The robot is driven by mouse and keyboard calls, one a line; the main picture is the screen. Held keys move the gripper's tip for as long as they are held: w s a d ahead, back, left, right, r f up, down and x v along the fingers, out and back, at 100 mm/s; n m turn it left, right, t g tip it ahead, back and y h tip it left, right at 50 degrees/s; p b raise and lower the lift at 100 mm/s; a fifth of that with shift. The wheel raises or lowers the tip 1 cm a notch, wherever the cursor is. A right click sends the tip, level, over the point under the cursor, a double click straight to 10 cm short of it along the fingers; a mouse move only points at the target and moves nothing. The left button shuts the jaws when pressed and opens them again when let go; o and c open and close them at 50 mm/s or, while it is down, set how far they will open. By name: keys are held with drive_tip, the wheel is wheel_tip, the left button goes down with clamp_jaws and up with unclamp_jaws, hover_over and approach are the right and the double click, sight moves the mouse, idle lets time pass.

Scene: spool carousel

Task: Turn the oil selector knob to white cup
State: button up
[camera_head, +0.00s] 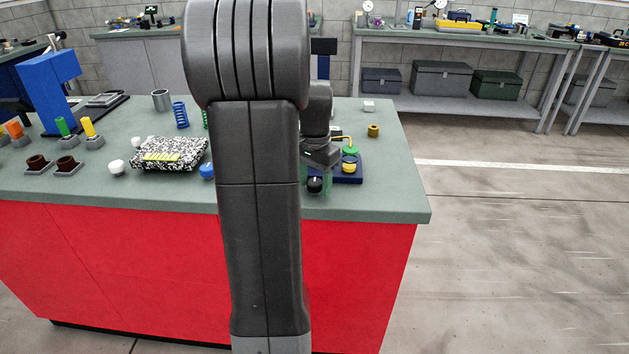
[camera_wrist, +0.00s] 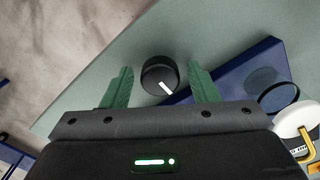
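The selector knob (camera_wrist: 155,75) is round and black with a white pointer line, which points to the lower right in the wrist view. The knob (camera_head: 315,186) also shows at the front of a dark blue base (camera_head: 346,179) in the head view. My gripper (camera_wrist: 160,70) is open, with one green finger on each side of the knob and visible gaps between. A white round part (camera_wrist: 295,120), perhaps the white cup, sits at the right of the wrist view by a yellow spout (camera_wrist: 304,142).
On the green bench top (camera_head: 400,195), a yellow piece (camera_head: 349,164) and a green piece (camera_head: 351,151) stand on the base. The bench's right front corner is clear.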

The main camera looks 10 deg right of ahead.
drive_tip(key=c, duration=0.8)
drive_tip(key=shift+r+n+p, duration=0.1)
drive_tip(key=shift+n+p, duration=0.2)
drive_tip(key=shift+n, duration=0.1)
drive_tip(key=n+p, duration=0.1)
drive_tip(key=n, duration=0.1)
drive_tip(key=shift+n, duration=0.4)
drive_tip(key=n+p, duration=0.2)
drive_tip(key=n, duration=0.3)
drive_tip(key=shift+n, duration=0.3)
drive_tip(key=o, duration=1)
drive_tip(key=shift+c, duration=0.2)
